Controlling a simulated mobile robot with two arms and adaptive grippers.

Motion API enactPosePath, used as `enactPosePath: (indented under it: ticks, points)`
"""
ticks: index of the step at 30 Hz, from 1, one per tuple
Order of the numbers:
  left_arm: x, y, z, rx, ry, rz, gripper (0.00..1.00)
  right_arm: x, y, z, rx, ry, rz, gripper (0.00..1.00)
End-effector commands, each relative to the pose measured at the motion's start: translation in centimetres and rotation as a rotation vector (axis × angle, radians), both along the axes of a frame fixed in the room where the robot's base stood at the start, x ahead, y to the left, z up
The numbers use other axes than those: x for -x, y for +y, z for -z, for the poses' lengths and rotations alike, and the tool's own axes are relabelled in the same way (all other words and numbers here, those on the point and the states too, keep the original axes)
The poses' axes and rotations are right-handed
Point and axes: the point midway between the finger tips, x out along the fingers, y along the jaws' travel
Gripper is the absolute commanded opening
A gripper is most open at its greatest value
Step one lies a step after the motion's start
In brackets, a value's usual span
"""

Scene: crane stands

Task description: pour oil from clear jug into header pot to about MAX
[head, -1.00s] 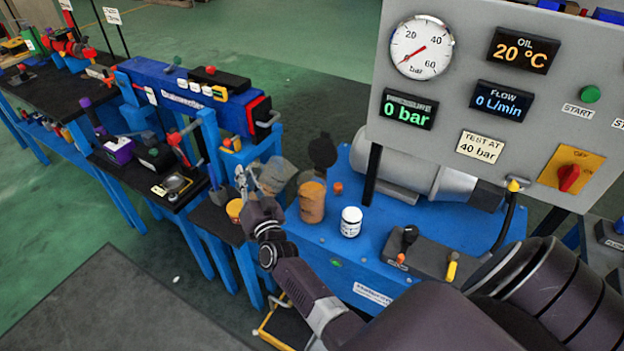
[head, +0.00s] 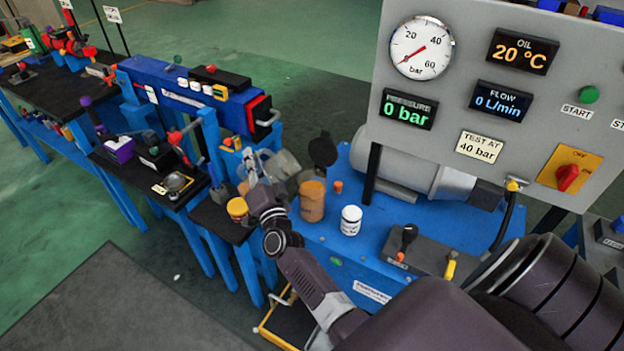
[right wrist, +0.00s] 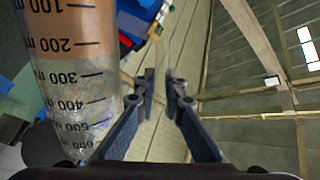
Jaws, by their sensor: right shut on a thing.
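A clear jug (head: 284,165) hangs tilted beside and above the header pot, its outline faint in the head view. My right gripper (head: 256,168) is shut on it from the left. In the right wrist view, the jug's graduated wall (right wrist: 75,75) fills the left side, with amber by the 100 and 200 marks and clear wall by the higher ones. The right fingers (right wrist: 162,88) are close together beside it. The header pot (head: 312,204) looks amber-brown; its MAX mark cannot be read. No oil stream is visible. My left gripper is out of view.
A dark raised lid (head: 322,150) stands behind the pot. A white-capped bottle (head: 351,220) is right of the pot, and a yellow-topped tub (head: 237,208) is left of the gripper. The gauge panel (head: 480,100) rises at the right.

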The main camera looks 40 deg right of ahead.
Motion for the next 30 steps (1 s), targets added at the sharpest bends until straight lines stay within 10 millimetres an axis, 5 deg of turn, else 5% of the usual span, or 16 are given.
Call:
enactPosePath:
  ticks: [30]
  points:
    - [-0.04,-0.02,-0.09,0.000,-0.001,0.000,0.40,0.16,-0.47,-0.97,-0.056,-0.027,0.001,0.00]
